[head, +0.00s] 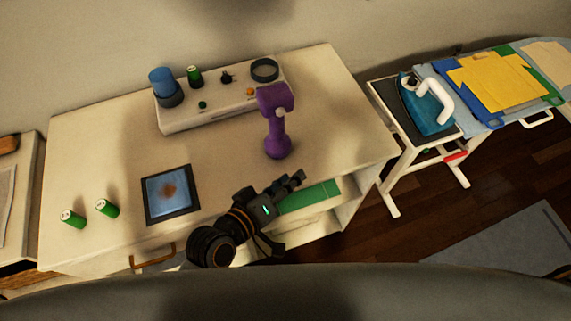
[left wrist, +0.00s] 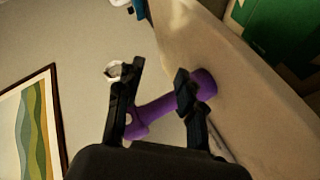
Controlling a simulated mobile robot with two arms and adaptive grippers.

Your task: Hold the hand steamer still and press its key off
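The purple hand steamer (head: 277,133) stands upright on the cabinet top, with a small pale spot on its front that may be its key. My left gripper (head: 296,180) is in front of it, a little to the right of its base and apart from it. In the left wrist view the steamer (left wrist: 154,113) lies across the picture beyond my left gripper (left wrist: 159,68). The fingers are spread with nothing between them, and they partly hide the steamer.
Behind the steamer is a white raised tray (head: 212,110) with a blue cup, a green can and a black ring. A blue iron (head: 425,105) is on the ironing board. The top between panel and steamer is clear.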

